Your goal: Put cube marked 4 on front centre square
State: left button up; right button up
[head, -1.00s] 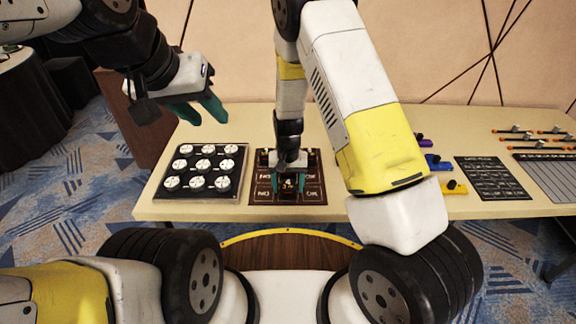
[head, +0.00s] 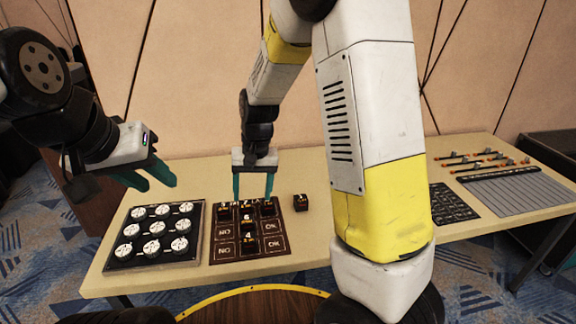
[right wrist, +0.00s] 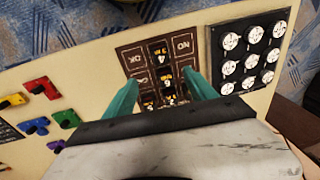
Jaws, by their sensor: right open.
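The dark board (head: 226,252) carries squares with NO and OK lettering at its sides. A small black cube (head: 249,240) sits on the front centre square; the right wrist view shows what looks like a 4 on this cube (right wrist: 161,59). Another black cube (head: 246,221) sits behind it on the centre square. My right gripper (head: 254,194) is open and empty, above the back part of the board, clear of the front cube. Its fingers also show in the right wrist view (right wrist: 163,88). My left gripper (head: 147,180) hangs open and empty over the table's left back part.
A panel of round white dials (head: 152,254) lies left. Coloured blocks (right wrist: 40,87) show in the right wrist view. My right arm hides part of the table.

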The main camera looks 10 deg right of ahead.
jog(key=s+d+r+t, duration=0.2)
jog(key=s+d+r, duration=0.4)
jog(key=s+r, duration=0.3)
jog(key=s+d+r+t, duration=0.3)
jog(key=s+d+r, duration=0.2)
jog(key=s+r, duration=0.4)
jog(key=shift+d+r+n+y, duration=0.3)
jog(key=shift+d+r+y, duration=0.05)
jog(key=shift+r+y, duration=0.1)
